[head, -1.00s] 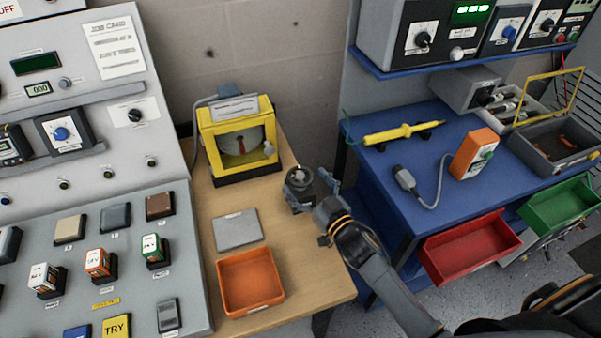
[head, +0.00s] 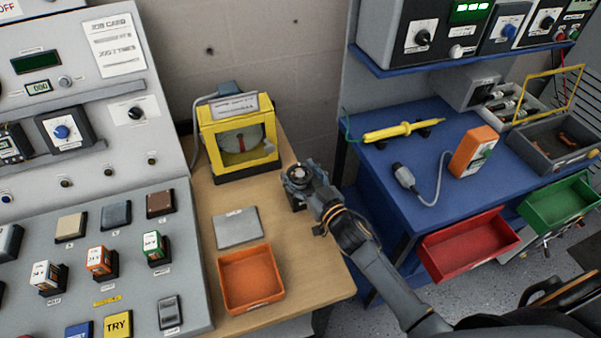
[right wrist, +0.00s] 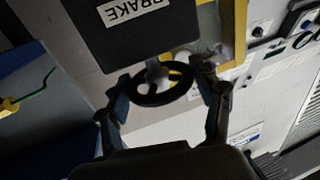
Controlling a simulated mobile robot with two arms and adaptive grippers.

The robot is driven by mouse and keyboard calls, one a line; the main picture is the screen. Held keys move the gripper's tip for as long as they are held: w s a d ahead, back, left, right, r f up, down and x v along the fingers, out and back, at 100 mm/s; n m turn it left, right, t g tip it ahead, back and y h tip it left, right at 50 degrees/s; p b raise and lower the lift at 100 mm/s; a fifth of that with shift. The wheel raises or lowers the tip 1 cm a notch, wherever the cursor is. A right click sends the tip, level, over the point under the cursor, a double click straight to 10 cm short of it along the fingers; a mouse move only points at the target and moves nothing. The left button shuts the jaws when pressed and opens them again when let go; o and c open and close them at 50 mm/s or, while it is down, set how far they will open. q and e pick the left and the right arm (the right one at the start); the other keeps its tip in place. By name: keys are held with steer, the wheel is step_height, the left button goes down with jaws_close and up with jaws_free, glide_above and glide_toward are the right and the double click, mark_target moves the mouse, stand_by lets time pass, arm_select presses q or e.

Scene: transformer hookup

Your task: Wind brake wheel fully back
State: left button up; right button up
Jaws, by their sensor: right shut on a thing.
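The brake wheel (right wrist: 165,84) is a dark ring with a pale hub on a block labelled BRAKE (right wrist: 125,30). My right gripper (right wrist: 163,90) is shut on the wheel's rim, with one finger at each side in the right wrist view. In the head view the right gripper (head: 298,178) is at the wheel, on the wooden bench right of the yellow machine, and hides part of it. The yellow machine (head: 264,157) has a round dial face with a red mark. The left gripper is not in view.
An orange tray (head: 252,305) and a grey plate (head: 238,228) lie on the wooden bench (head: 300,270). The sloped control panel (head: 195,290) stands at left. A blue bench (head: 385,185) with a red drawer (head: 462,245) is at right.

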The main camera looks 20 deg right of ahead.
steer(key=shift+r+n+g+y+p, duration=0.15)
steer(key=shift+n+g+y+p, duration=0.15)
steer(key=shift+n+y+p, duration=0.45)
steer(key=shift+n+g+y, duration=0.4)
steer(key=shift+n+y, duration=0.05)
steer(key=shift+y, duration=0.6)
steer(key=o, duration=1.2)
steer(key=shift+c, duration=0.2)
steer(key=shift+s+d, duration=0.1)
steer(key=v, duration=1.1)
steer(key=shift+s, duration=0.35)
steer(key=shift+d, duration=0.15)
